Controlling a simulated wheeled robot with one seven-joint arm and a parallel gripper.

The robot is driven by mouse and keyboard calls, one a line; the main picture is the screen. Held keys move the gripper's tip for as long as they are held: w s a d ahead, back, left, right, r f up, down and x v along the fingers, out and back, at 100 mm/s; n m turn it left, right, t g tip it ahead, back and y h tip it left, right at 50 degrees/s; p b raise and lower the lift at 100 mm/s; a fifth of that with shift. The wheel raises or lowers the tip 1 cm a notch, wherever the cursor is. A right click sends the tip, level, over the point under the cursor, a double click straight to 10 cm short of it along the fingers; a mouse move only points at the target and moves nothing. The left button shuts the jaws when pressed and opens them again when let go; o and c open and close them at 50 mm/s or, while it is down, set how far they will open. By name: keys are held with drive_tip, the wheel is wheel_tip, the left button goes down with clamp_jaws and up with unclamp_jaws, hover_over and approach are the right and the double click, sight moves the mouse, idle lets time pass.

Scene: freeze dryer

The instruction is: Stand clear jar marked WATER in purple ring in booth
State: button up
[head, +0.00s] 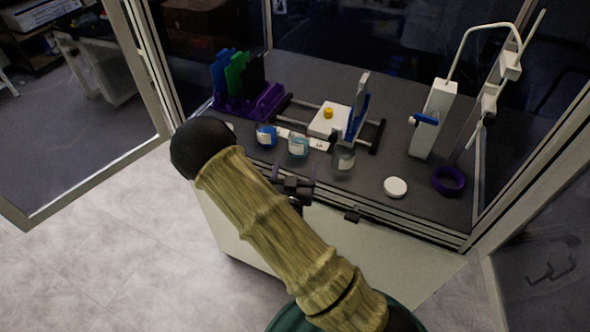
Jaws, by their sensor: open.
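A clear jar (343,160) stands on the dark booth floor near the front edge, right of two other jars; any writing on it is too small to read. The purple ring (448,181) lies flat at the booth's right side and looks empty. My gripper (295,170) is open at the booth's front edge, its two thin fingers apart with nothing seen between them. It is left of the clear jar and in front of the teal jar (298,147). My arm hides part of the front edge.
A blue jar (266,136) stands left of the teal one. A white lid (395,187) lies between clear jar and ring. A white stand (434,118) with a bent tube rises behind the ring. A white device (329,121) is behind the jars, and a purple rack (250,103) is back left.

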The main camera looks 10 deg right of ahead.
idle(0.3)
drive_tip(key=d+m+g, duration=0.1)
drive_tip(key=g, duration=0.1)
drive_tip(key=d+f+g, duration=0.1)
drive_tip(key=g, duration=0.1)
drive_tip(key=shift+d+f+m+g+y, duration=0.1)
drive_tip(key=shift+f+m+g+y, duration=0.05)
drive_tip(key=shift+m+g+y, duration=0.25)
drive_tip(key=s+r+n+g+y, duration=0.1)
drive_tip(key=s+r+g, duration=0.2)
drive_tip(key=s, duration=0.3)
drive_tip(key=s+d+r+n+g+y, duration=0.1)
drive_tip(key=s+r+n+g+y, duration=0.1)
drive_tip(key=s, duration=0.4)
drive_tip(key=s+r+n+g+y, duration=0.1)
drive_tip(key=s+r+n+g, duration=0.1)
drive_tip(key=s+r+g, duration=0.2)
drive_tip(key=shift+s+d+r+g+y, duration=0.15)
drive_tip(key=shift+s+d+g+y, duration=0.2)
drive_tip(key=shift+s, duration=0.75)
